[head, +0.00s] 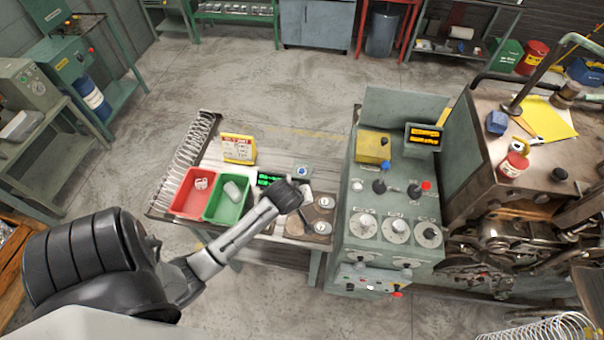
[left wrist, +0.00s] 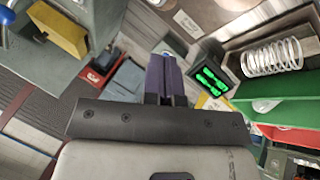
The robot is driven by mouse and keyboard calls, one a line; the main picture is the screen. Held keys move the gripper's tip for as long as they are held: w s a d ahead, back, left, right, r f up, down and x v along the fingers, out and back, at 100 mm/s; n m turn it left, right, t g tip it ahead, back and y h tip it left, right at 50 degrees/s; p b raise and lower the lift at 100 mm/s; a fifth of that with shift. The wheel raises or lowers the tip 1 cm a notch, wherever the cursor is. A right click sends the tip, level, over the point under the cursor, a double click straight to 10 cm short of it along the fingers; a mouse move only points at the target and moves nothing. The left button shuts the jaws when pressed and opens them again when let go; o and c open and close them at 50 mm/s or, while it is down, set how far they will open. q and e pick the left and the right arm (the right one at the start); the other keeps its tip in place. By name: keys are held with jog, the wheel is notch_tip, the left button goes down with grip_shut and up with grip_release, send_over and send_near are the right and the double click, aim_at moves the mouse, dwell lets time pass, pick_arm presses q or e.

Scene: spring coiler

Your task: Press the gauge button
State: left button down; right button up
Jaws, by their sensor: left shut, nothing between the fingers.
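The gauge's green-digit display (head: 268,180) stands on the bench, partly behind my left gripper (head: 291,195). A small grey box with a round blue button (head: 302,172) sits just right of the display. My left gripper is over the bench beside this box. In the left wrist view the closed dark purple fingers of my left gripper (left wrist: 167,75) point at the bench, with nothing held. The lit display (left wrist: 210,80) is right of them. The button is not clearly visible there, and contact cannot be told. My right gripper is out of view.
A red bin (head: 176,207) and a green bin (head: 211,215) stand left of the gripper. The control cabinet (head: 350,235) with knobs and levers rises on the right. A white coil spring (left wrist: 272,57) lies near the display in the left wrist view.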

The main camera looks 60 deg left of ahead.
pick_arm(q)
jog(key=w+a+f+n+t+b, duration=0.1)
jog(key=w+a+f+n, duration=0.1)
jog(key=w+a+n, duration=0.6)
jog(key=n+t+y+b, duration=0.1)
jog(key=n+y+b, duration=0.1)
jog(key=n, duration=0.8)
send_over(303, 171)
jog(key=shift+s+f, duration=0.15)
jog(key=shift+f, duration=0.1)
notch_tip(303, 171, down, 7)
jog(key=b, duration=0.8)
jog(key=shift+f, duration=0.6)
jog(key=shift+f+b, duration=0.25)
jog(key=shift+b, duration=0.05)
